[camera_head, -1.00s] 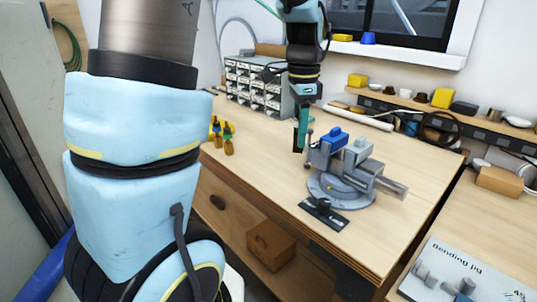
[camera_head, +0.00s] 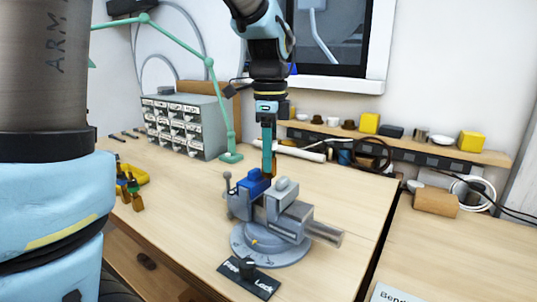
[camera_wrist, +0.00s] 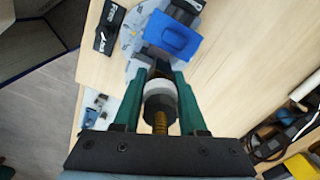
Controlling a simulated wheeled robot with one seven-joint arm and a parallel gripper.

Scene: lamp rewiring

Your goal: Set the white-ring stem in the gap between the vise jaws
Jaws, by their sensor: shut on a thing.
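My gripper (camera_head: 269,172) points down just behind the vise (camera_head: 268,235) in the head view, its tips level with the top of the blue jaw. In the wrist view my gripper (camera_wrist: 161,76) has its green fingers closed around the white-ring stem (camera_wrist: 159,88). The stem shows a white band, a dark collar and a brass threaded end toward the camera. The blue jaw (camera_head: 254,181) and the grey jaw (camera_head: 281,197) stand side by side. The blue jaw (camera_wrist: 172,37) lies ahead of the fingertips in the wrist view. The stem's far end and the gap are largely hidden.
A black label plate with a knob (camera_head: 249,279) sits before the vise. Yellow-handled tools (camera_head: 131,189) lie left, near a drawer cabinet (camera_head: 187,125) and a green lamp arm (camera_head: 232,157). A shelf (camera_head: 410,150) runs along the back.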

